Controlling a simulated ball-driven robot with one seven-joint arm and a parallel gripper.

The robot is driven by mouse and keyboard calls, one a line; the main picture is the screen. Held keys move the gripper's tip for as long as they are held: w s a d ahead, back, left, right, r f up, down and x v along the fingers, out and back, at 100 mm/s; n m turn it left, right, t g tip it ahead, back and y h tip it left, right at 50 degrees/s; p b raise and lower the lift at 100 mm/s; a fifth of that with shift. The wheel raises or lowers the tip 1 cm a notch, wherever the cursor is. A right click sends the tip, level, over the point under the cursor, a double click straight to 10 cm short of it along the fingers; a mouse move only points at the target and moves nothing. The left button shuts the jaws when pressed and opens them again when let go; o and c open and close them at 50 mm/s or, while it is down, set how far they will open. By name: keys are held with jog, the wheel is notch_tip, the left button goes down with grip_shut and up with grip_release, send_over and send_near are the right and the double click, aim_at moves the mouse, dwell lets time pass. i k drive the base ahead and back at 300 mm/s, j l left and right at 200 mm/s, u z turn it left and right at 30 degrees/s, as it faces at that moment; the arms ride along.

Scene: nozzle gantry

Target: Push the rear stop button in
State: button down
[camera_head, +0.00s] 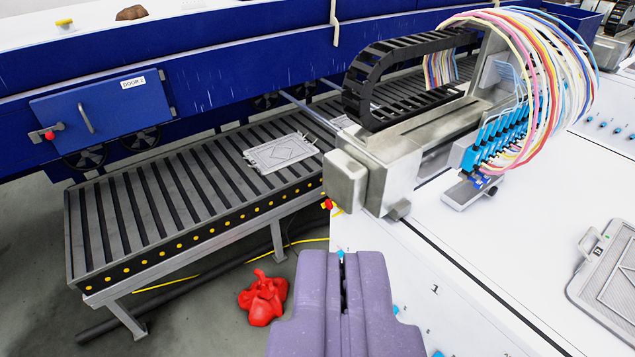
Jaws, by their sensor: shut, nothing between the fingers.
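Two small red buttons show. One red button (327,204) sits at the near corner of the gantry machine, on a small yellow part below the grey end block. The other red button (49,135) is on the blue housing at the far left, beside the door marked DOOR 2. I cannot tell from the picture which is the rear stop button, or whether either is pressed in. My purple gripper (343,258) is shut and empty at the bottom middle. It appears just below the gantry-corner button in the picture, with no contact visible.
A roller conveyor (150,215) with a flat metal plate (281,152) runs along the left. The gantry (400,160) carries a black cable chain and coloured hoses. A red crumpled object (263,298) lies on the floor beside a yellow cable. A white machine top (540,210) fills the right.

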aim_at(328, 205)
jog(key=i, duration=2.25)
jog(key=j+u, duration=0.05)
jog(key=j, duration=0.05)
